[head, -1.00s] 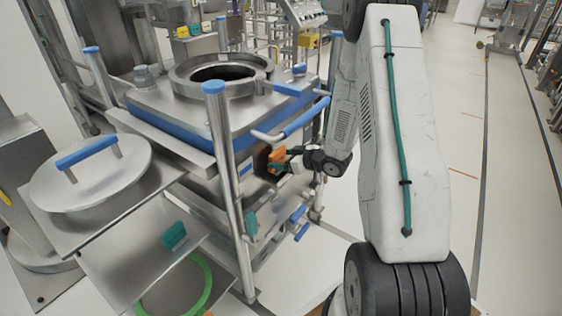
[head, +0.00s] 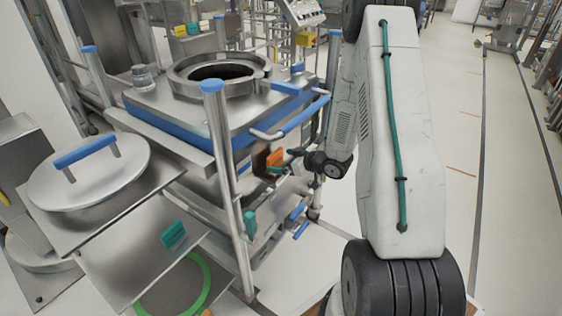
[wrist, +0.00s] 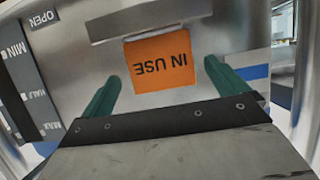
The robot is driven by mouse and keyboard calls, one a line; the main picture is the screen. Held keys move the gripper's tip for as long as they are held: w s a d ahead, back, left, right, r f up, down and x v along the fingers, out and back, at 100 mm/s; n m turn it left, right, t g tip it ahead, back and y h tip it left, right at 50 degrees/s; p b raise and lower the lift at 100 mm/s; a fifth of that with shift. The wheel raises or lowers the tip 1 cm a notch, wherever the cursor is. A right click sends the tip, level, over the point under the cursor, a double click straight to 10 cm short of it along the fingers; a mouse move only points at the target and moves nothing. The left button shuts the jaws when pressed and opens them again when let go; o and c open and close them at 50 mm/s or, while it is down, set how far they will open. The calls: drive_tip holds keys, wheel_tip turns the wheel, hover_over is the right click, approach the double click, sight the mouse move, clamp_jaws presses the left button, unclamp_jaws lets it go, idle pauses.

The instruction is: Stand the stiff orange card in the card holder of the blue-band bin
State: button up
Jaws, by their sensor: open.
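The orange card (wrist: 160,62), marked "IN USE", stands against the steel wall of the blue-band bin (head: 190,128). In the wrist view its far edge meets a steel strip, the card holder (wrist: 150,27). My gripper (wrist: 160,90) is open, with one green finger on each side of the card and visible gaps between. The fingers are apart from the card. In the head view the card (head: 276,158) shows small at the bin's side, with my gripper (head: 285,165) close by and partly hidden.
A steel frame post (head: 228,180) and a blue-gripped handle (head: 300,117) stand close to my wrist. A lid with a blue handle (head: 90,175) lies on a plate at left. Open floor (head: 500,220) lies to the right.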

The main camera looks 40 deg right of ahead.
drive_tip(key=v, duration=1)
wheel_tip(320, 180, up, 17)
drive_tip(key=s+a+m+g+h, duration=0.1)
drive_tip(key=a+m+g+h, duration=0.15)
drive_tip(key=g+h, duration=0.4)
drive_tip(key=s+a+r+g+y, duration=0.1)
drive_tip(key=s+a+r, duration=0.3)
drive_tip(key=s+a, duration=0.6)
drive_tip(key=s+a+r+m+g+y, duration=0.1)
drive_tip(key=s+a+r+g, duration=0.3)
drive_tip(key=s+a, duration=0.6)
drive_tip(key=s, duration=0.4)
drive_tip(key=shift+r, duration=0.3)
drive_tip(key=shift+s+m, duration=0.1)
drive_tip(key=shift+m, duration=0.15)
